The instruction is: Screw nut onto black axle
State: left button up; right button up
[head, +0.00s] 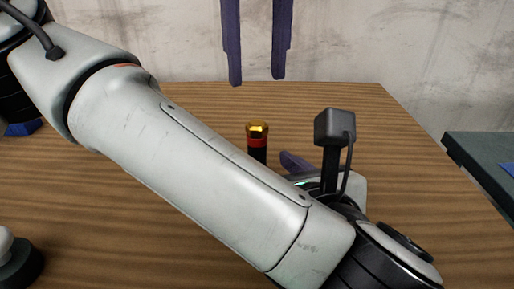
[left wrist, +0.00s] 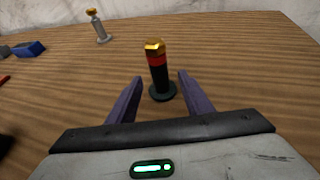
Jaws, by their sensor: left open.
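The black axle (left wrist: 160,77) stands upright on the table on a round black base, with a red band near its top. The gold nut (left wrist: 155,45) sits on its top end; how far it is threaded I cannot tell. In the head view the nut (head: 257,129) and the axle (head: 257,155) show just past my left forearm, which hides the base. My left gripper (left wrist: 159,79) is open, low over the table, its purple fingers pointing at the axle, one to either side. My right gripper (head: 257,80) is open and empty at the top of the head view, above and beyond the nut.
A grey axle (left wrist: 100,30) with a gold piece on top stands farther back left in the left wrist view. A blue block (left wrist: 24,49) and a red thing (left wrist: 4,78) lie left. A dark grey surface (head: 478,150) is at right. The wood around the black axle is clear.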

pick_arm(q)
jog(key=shift+s, duration=0.25)
jog(key=x, duration=0.8)
jog(key=shift+w+a+f, duration=0.1)
jog(key=shift+w+f, duration=0.1)
jog(key=shift+w, duration=0.05)
jog(key=shift+w+d, duration=0.2)
jog(key=shift+d, duration=0.05)
jog(key=shift+w+a+f, duration=0.2)
jog(key=shift+w+a, duration=0.2)
jog(key=shift+w, duration=0.25)
grip_shut()
